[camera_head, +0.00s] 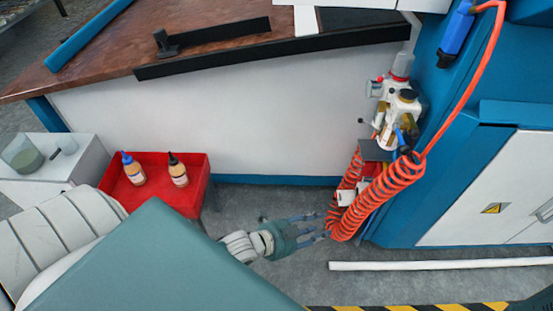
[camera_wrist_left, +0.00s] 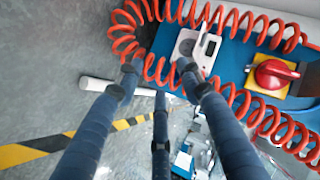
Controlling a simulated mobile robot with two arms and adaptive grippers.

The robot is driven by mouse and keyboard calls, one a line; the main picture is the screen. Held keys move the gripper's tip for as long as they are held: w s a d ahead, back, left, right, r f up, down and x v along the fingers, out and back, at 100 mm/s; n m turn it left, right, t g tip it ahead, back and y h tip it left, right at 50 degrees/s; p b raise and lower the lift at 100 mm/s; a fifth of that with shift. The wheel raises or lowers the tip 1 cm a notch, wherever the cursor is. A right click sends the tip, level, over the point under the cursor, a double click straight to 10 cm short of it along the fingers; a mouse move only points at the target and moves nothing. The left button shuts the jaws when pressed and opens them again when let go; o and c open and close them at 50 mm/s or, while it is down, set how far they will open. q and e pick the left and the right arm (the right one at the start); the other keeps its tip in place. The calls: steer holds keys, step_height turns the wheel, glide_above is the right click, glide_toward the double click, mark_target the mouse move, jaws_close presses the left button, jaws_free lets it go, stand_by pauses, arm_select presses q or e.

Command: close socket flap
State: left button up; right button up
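In the left wrist view, a light grey socket box (camera_wrist_left: 204,62) is mounted on a blue panel, with a dark round spot on its face. A narrow raised part stands at its upper side; I cannot tell for sure whether this is the flap. One fingertip overlaps the box's lower left in this view; contact cannot be told. In the head view the left gripper (camera_head: 316,226) points right, towards the orange coiled hose, and a small white box (camera_head: 345,198) shows among the coils. My right gripper is out of view.
The orange coiled hose (camera_head: 395,185) hangs close around the socket. A red rotary switch (camera_wrist_left: 272,74) sits right of it. A white pipe (camera_head: 440,265) lies on the floor. A red tray (camera_head: 150,201) with two bottles stands left of the gripper.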

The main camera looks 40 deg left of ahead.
arm_select(q)
steer(key=s+a+r+n+g+y+p, duration=0.1)
steer(key=s+r+n+g+y+p, duration=0.1)
steer(key=s+n+p, duration=0.3)
steer(key=s+a+r+n+g+y+p, duration=0.2)
steer(key=s+n+g+p, duration=0.3)
steer(key=s, duration=0.5)
steer(key=shift+s+r+n+g+y+p, duration=0.35)
steer(key=shift+r+n+p, duration=0.45)
steer(key=shift+p, duration=0.45)
steer(key=shift+r, duration=0.1)
